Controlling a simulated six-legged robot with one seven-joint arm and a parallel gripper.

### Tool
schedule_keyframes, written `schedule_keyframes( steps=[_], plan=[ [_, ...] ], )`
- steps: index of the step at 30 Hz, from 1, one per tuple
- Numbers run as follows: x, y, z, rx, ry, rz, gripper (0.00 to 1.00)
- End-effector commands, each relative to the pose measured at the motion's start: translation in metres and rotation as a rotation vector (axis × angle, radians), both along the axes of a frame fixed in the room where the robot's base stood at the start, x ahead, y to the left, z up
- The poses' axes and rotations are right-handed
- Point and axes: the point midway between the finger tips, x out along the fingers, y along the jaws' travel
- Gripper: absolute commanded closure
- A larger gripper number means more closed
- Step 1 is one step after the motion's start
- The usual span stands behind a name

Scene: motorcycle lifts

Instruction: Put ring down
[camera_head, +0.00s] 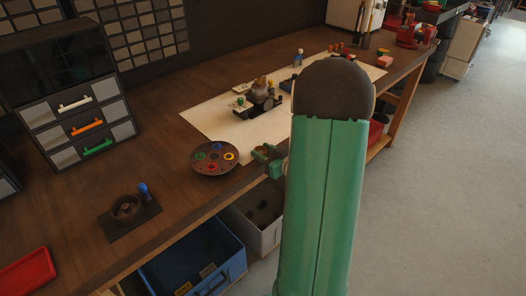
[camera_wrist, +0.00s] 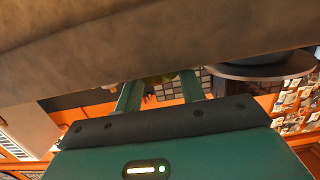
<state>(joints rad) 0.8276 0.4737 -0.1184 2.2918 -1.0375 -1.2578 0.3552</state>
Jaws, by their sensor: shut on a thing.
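A round brown dish (camera_head: 215,170) stands on the workbench near its front edge, with small coloured rings in it: a green one (camera_head: 199,156), a blue one (camera_head: 216,146), a yellow one (camera_head: 229,156) and a red one (camera_head: 213,167). My gripper (camera_head: 266,159) is just right of the dish, by the bench's front edge. In the wrist view, its two green fingers (camera_wrist: 160,86) stand a little apart, and a small yellowish-green bit shows between their tips. The held ring is mostly hidden and its shape is unclear.
A pale mat (camera_head: 215,121) with a small dark assembly (camera_head: 262,97) lies behind my gripper. A drawer cabinet (camera_head: 80,115) stands left. A dark holder (camera_head: 127,208) and red tray (camera_head: 27,272) are at front left. Bins (camera_head: 195,262) sit below the bench edge.

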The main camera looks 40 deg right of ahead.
Motion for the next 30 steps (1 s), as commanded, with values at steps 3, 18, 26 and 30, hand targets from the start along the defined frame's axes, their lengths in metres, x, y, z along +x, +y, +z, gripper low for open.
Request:
schedule_keyframes(
  steps=[3, 18, 26, 30],
  plan=[
    [-0.002, -0.002, -0.002, 0.0, 0.0, -0.003, 0.85],
    [0.0, -0.002, -0.002, -0.001, 0.0, -0.003, 0.39],
    [-0.028, -0.003, 0.005, -0.001, 0.0, -0.008, 0.39],
    [-0.059, -0.004, 0.01, -0.001, 0.0, -0.009, 0.39]
  ],
)
